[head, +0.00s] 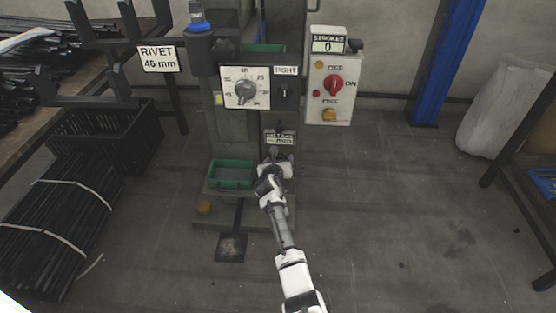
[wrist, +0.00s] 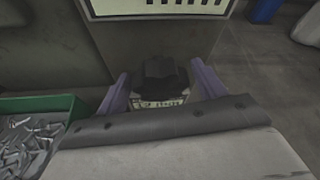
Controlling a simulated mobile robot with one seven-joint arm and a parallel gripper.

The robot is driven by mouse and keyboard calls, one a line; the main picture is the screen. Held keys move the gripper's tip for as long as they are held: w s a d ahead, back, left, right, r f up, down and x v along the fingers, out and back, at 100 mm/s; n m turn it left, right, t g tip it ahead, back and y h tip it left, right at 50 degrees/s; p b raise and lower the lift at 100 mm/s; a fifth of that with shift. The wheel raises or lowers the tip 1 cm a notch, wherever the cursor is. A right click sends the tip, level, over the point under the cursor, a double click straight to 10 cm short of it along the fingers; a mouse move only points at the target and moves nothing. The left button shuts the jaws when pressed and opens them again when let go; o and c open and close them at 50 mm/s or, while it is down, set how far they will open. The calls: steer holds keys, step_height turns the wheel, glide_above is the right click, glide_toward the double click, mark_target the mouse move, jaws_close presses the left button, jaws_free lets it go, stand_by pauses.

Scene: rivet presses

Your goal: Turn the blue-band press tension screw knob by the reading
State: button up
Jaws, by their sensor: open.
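The press (head: 230,125) has a blue band (head: 199,16) at its upper left. In the wrist view, a dark faceted knob (wrist: 165,76) sits between the two purple fingers of my open gripper (wrist: 160,70). The fingers stand on either side of it; I cannot tell whether they touch it. A small plate (wrist: 160,102) with blurred lettering is below the knob. A pale panel (wrist: 160,8) with dark marks is cut off at the top. In the head view, my gripper (head: 276,162) is low at the press front, under a small label (head: 280,137), and hides the knob.
A green bin (head: 232,164) is left of my gripper; the wrist view shows loose rivets (wrist: 22,145) in it. Above are a dial panel (head: 245,88) and a control box (head: 331,90) with a red switch. Floor to the right is clear up to the blue post (head: 446,65).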

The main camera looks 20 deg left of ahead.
steer(key=c, duration=1)
steer(key=shift+o, duration=0.2)
steer(key=shift+r, duration=0.1)
steer(key=shift+p, duration=0.4)
